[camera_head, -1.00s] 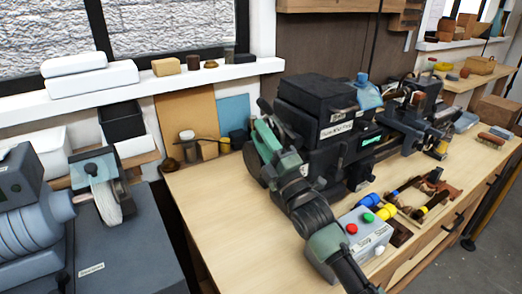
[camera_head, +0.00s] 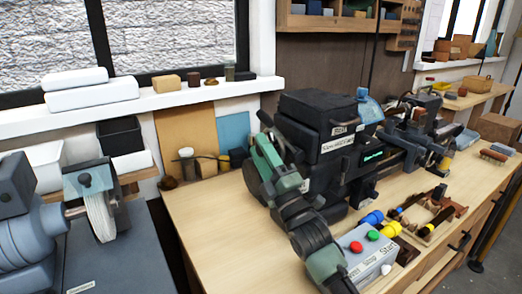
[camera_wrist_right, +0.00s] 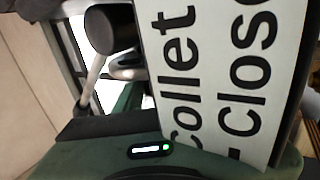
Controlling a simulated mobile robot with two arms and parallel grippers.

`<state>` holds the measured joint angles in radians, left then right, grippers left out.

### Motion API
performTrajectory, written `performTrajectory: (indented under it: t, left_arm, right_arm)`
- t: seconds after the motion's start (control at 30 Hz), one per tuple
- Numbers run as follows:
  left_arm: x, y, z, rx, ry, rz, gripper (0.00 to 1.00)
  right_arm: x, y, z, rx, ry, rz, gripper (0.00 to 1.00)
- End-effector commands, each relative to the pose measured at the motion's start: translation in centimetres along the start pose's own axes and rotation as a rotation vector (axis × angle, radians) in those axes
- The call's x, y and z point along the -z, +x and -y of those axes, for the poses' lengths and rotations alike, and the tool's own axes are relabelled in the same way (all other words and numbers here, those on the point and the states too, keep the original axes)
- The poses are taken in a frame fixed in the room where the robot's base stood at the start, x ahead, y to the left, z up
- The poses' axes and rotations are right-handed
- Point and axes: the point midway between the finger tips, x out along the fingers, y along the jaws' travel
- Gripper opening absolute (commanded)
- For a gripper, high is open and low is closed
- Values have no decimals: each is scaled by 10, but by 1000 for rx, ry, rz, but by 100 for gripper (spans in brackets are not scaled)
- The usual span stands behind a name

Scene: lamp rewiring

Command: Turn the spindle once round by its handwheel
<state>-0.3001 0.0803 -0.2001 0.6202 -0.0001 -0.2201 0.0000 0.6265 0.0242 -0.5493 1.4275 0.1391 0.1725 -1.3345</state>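The small black lathe (camera_head: 315,112) stands on the wooden bench. A dark round wheel, apparently the spindle handwheel (camera_head: 252,181), shows at the left end of its headstock, largely hidden behind my right gripper. My right gripper (camera_head: 266,150), green and dark, is up against that end; I cannot tell whether it touches the wheel. In the right wrist view a black knob (camera_wrist_right: 108,30) and a metal rod (camera_wrist_right: 92,88) show close by, beside a white "Collet - Close" label (camera_wrist_right: 222,75). The fingertips are hidden. My left gripper is out of view.
A grey control box (camera_head: 366,255) with red and green buttons stands in front of the lathe. A wooden tray (camera_head: 452,213) with tools lies to its right. A bench grinder (camera_head: 95,205) is at the left. The bench's left front is clear.

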Motion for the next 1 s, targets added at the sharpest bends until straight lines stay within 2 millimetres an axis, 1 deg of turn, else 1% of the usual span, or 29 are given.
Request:
performTrajectory:
  t: [0.23, 0.33, 0.43, 0.6, 0.7, 0.83, 1.0]
  left_arm:
    - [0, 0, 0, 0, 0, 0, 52]
    - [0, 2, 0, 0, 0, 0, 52]
    - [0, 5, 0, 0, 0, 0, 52]
    - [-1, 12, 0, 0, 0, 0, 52]
    - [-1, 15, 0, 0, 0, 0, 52]
    - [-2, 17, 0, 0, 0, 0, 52]
    - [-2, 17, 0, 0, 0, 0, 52]
  right_arm:
    - [0, 0, -1, -3, -1, 0, 39]
    - [-1, -4, 0, -2, -1, 0, 39]
    - [-1, -17, 1, -2, -1, 1, 39]
    - [-1, -48, 2, 0, -1, 1, 39]
    - [0, -63, 2, 0, 0, 1, 39]
    - [0, -75, 1, -1, -2, 0, 39]
    - [0, -78, 0, -1, 0, 0, 39]
